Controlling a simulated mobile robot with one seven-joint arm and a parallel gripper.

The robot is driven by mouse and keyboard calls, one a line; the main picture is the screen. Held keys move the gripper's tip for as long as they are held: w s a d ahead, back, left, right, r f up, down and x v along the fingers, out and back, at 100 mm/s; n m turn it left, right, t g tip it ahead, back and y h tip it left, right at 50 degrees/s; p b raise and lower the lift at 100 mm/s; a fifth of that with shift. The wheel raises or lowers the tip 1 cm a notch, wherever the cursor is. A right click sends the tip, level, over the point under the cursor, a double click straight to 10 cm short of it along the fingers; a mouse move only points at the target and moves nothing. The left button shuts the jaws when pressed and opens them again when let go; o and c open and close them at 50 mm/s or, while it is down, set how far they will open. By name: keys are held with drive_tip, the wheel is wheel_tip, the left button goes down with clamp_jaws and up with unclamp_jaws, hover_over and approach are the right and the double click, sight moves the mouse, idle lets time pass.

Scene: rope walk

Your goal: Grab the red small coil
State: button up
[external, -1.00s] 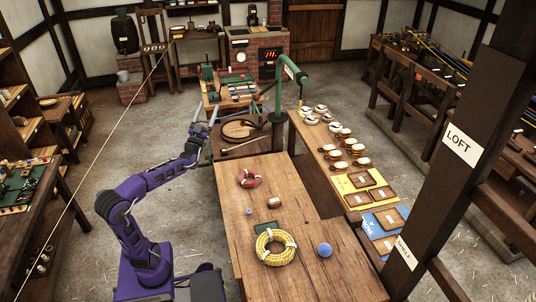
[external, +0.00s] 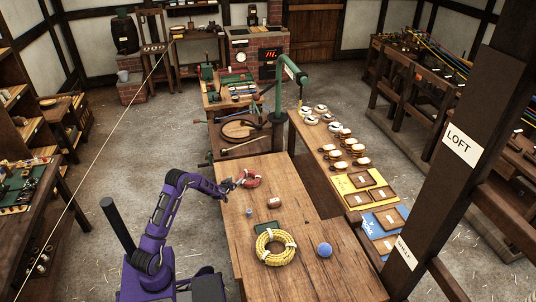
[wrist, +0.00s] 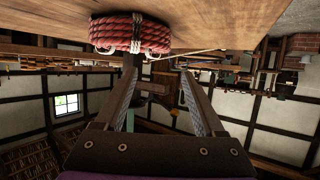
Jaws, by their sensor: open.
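The small red coil (external: 252,179) lies on the wooden table (external: 240,218) near its left edge, with pale ties around it. In the wrist view the red coil (wrist: 130,36) is at the top, left of centre, resting on the table surface, which appears upside down. My gripper (external: 234,184) is at the table's left edge, just left of the coil. In the wrist view my gripper (wrist: 160,78) is open with nothing between its fingers. The coil lies beyond the fingertips and off to one side; whether a finger touches it I cannot tell.
The table between coil and cylinder is clear.

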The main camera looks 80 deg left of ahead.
sight(241, 174)
drive_tip(key=shift+x, duration=0.95)
drive_tip(key=shift+b+x, duration=0.35)
drive_tip(key=shift+x, duration=3.1)
drive_tip(key=shift+s+f, duration=0.1)
drive_tip(key=shift+f, duration=0.05)
clamp_jaws()
drive_tip(key=shift+s+f, duration=0.1)
